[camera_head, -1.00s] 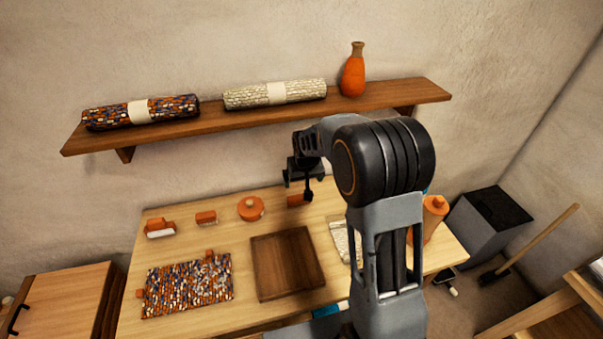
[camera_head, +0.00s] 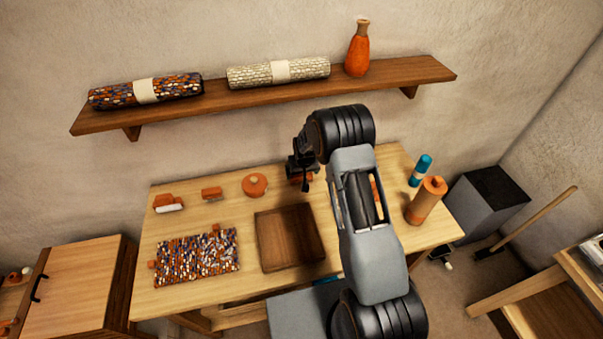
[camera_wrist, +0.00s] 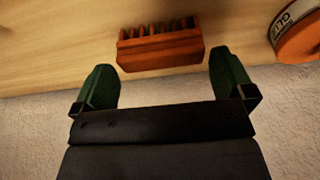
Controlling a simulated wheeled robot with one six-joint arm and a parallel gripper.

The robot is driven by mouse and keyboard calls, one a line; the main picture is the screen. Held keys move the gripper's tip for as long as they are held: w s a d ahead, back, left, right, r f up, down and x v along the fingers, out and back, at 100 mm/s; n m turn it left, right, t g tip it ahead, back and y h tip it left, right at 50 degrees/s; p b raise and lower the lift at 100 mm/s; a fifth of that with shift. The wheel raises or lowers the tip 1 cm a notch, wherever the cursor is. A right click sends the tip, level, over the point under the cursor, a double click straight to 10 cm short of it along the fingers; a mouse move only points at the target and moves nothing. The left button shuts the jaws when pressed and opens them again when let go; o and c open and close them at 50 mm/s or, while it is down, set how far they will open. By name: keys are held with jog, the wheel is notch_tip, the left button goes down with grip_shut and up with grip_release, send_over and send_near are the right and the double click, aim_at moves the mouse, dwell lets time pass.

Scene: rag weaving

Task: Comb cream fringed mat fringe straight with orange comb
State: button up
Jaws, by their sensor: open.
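The orange comb (camera_wrist: 160,50) lies on the wooden table in the wrist view, its teeth toward the top of the picture. My gripper (camera_wrist: 164,72) is open and empty, its dark green fingers set wider than the comb, which is just beyond the tips. In the head view my gripper (camera_head: 303,180) is over the back of the table, and the comb (camera_head: 296,181) is partly hidden by it. The cream fringed mat cannot be made out now; my arm covers the area right of the tray.
A dark wooden tray (camera_head: 263,263) and a multicoloured mat (camera_head: 197,257) lie on the table (camera_head: 190,222). A round orange pot (camera_head: 254,185) is left of the comb. An orange bottle (camera_head: 426,200) and a blue-capped one (camera_head: 420,170) stand right. A shelf (camera_head: 220,103) runs above.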

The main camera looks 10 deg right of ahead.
jog(key=shift+x, duration=1.25)
jog(key=c, duration=0.5)
jog(key=o, duration=0.5)
jog(key=shift+r, duration=0.1)
jog(key=shift+c, duration=0.3)
jog(key=c, duration=0.6)
